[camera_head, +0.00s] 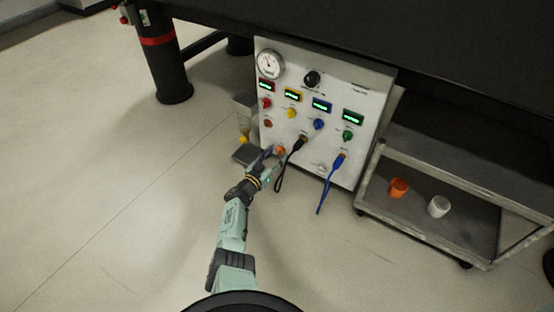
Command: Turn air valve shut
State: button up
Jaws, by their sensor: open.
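A white control panel (375,105) under the dark bench carries a row of red (266,102), yellow (291,113), blue (319,124) and green (347,135) knobs, each below a lit green display. A larger black knob (312,78) sits above them. Labels are too small to read, so I cannot tell which is the air valve. My gripper (271,160) is open at the panel's lower left, close to a small orange fitting (280,150). I cannot tell whether it touches the fitting. My fingers partly hide that corner.
A round gauge (270,65) is at the panel's upper left. Black (281,172) and blue (328,187) cables hang right of my gripper. A cart (430,220) with orange (398,188) and white (438,206) cups stands right.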

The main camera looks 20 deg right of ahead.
jog(key=shift+w+d, duration=0.4)
jog(key=shift+d, duration=0.1)
jog(key=shift+c, duration=0.5)
grip_shut()
